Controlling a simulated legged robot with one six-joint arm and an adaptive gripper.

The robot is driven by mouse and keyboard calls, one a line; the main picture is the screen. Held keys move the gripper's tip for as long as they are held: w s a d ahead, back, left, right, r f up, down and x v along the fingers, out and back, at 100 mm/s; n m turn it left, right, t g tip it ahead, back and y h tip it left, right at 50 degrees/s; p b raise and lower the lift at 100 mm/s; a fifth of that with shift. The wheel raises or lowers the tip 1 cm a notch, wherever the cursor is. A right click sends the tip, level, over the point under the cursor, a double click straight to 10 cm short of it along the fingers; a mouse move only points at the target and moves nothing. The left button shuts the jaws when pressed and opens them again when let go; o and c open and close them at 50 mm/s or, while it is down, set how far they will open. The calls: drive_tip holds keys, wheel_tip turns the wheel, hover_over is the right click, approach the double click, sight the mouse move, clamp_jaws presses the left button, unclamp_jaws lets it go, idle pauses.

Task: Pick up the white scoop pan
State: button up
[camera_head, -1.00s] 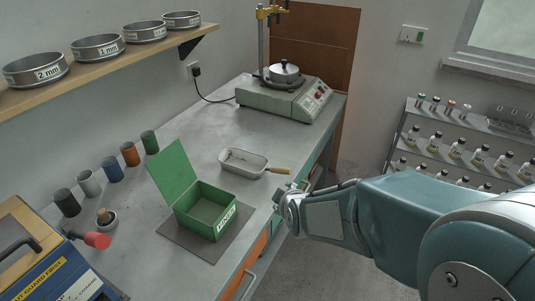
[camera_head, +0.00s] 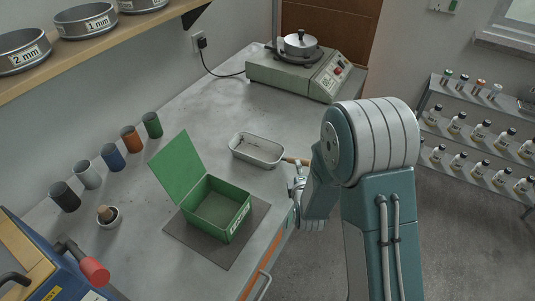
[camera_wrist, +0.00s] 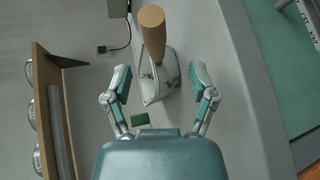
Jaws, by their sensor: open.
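The white scoop pan (camera_head: 257,150) lies on the grey bench, a shallow rectangular pan with a wooden handle (camera_head: 294,161) pointing right toward the bench's edge. In the head view my gripper (camera_head: 298,188) is by the bench edge, just in front of the handle, partly hidden by my arm. In the wrist view my gripper (camera_wrist: 160,88) is open, its two fingers spread apart. There the pan (camera_wrist: 157,86) shows between and beyond the fingers, with the handle (camera_wrist: 152,30) toward the top. Nothing is held.
An open green box (camera_head: 218,207) stands on a dark mat in front of the pan. A sieve shaker (camera_head: 305,70) stands at the back. Several coloured cups (camera_head: 131,139) line the wall side. A blue machine (camera_head: 35,265) is at front left.

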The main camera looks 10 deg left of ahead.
sight(292, 163)
drive_tip(key=x, duration=0.3)
drive_tip(key=a+x, duration=0.1)
drive_tip(key=x, duration=0.2)
drive_tip(key=shift+a, duration=0.2)
drive_tip(key=shift+w, duration=0.35)
clamp_jaws()
